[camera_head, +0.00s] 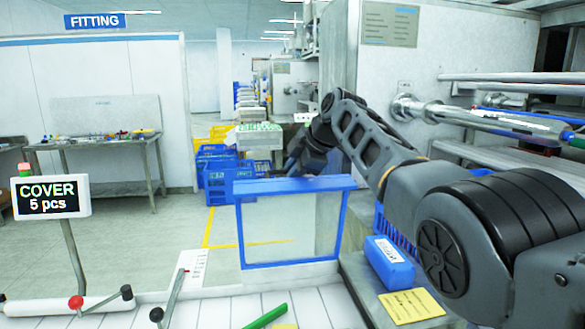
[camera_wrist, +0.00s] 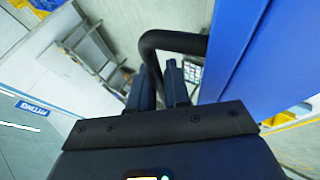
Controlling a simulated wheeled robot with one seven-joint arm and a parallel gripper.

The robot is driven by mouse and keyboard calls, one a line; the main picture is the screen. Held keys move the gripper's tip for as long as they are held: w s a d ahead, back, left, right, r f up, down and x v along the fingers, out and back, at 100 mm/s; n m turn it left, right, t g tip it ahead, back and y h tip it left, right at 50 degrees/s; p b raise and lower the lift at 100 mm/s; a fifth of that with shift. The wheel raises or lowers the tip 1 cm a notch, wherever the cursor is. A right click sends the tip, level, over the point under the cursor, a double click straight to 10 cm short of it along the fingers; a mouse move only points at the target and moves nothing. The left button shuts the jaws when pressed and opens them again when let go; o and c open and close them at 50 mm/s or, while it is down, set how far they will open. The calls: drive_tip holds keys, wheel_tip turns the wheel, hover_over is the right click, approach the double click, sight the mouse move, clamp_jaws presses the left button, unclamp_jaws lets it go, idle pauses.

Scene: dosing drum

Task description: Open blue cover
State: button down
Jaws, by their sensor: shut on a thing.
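The blue cover (camera_head: 291,186) is a clear panel in a blue frame, standing roughly upright at the back of the white slatted surface. In the wrist view its blue frame (camera_wrist: 238,50) fills the right side, with a bent black handle (camera_wrist: 180,40) beside it. My gripper (camera_wrist: 160,85) is shut on this handle, the bar passing between its two fingers. In the head view my arm reaches in from the right, and my gripper is at the far side of the cover's top edge, partly hidden and dark.
A sign (camera_head: 52,198) reading "COVER 5 pcs" stands at left. A blue box (camera_head: 389,262) and a yellow label (camera_head: 412,306) lie on the ledge at right. Metal rollers (camera_head: 480,120) run along the right. A green stick (camera_head: 266,316) lies in front. Blue crates (camera_head: 228,180) stand behind.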

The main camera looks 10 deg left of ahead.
drive_tip(key=shift+w+a, duration=0.15)
drive_tip(key=shift+w, duration=0.2)
drive_tip(key=shift+f, duration=0.1)
drive_tip(key=c, duration=1.2)
unclamp_jaws()
drive_tip(key=shift+o, duration=0.2)
drive_tip(key=b+v, duration=0.1)
drive_tip(key=v, duration=0.6)
drive_tip(key=shift+r+b, duration=0.35)
drive_tip(key=shift+r, duration=0.05)
drive_tip(key=shift+s+d, duration=0.1)
drive_tip(key=shift+d, duration=0.1)
